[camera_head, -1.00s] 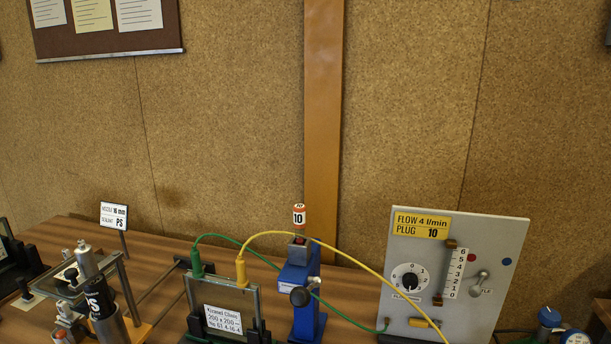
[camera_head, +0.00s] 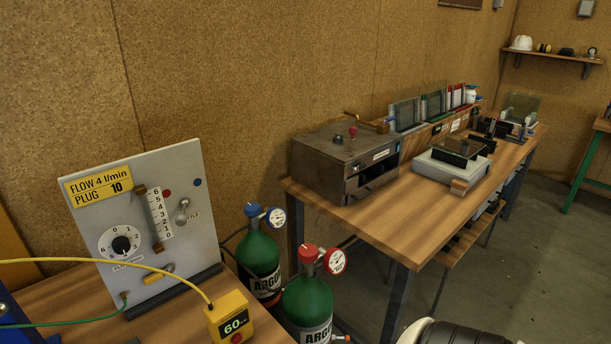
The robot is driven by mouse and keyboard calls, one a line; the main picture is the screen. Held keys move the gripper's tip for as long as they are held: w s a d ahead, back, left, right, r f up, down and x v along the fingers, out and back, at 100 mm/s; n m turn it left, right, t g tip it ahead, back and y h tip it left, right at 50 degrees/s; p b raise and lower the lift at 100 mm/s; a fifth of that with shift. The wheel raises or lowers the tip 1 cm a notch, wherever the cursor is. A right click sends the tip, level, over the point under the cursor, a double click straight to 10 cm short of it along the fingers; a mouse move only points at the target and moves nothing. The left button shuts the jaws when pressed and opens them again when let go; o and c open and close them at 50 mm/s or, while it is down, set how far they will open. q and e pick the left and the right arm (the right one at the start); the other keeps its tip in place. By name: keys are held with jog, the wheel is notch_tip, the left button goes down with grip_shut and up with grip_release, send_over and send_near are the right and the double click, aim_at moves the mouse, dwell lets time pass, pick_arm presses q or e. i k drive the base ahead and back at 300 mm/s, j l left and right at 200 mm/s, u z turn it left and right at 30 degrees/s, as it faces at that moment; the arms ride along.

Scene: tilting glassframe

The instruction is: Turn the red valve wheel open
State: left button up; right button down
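The red valve wheel (camera_head: 309,254) sits on top of the nearer green argon cylinder (camera_head: 308,300), low in the middle of the view. A round gauge with a red rim (camera_head: 335,262) is fixed beside it on the right. How far the wheel is turned cannot be told. Neither of my grippers shows in the view. A white and black rounded part at the bottom edge, right of the cylinder, looks like part of my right arm.
A second green cylinder (camera_head: 258,255) with a blue valve wheel (camera_head: 253,210) stands behind, left. A flow panel (camera_head: 143,215) and a yellow box reading 60 (camera_head: 230,318) are on the left bench. The right bench (camera_head: 440,220) has a metal oven (camera_head: 345,163). Floor beyond is clear.

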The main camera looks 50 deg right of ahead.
aim_at(307, 253)
jog(key=z, duration=1.65)
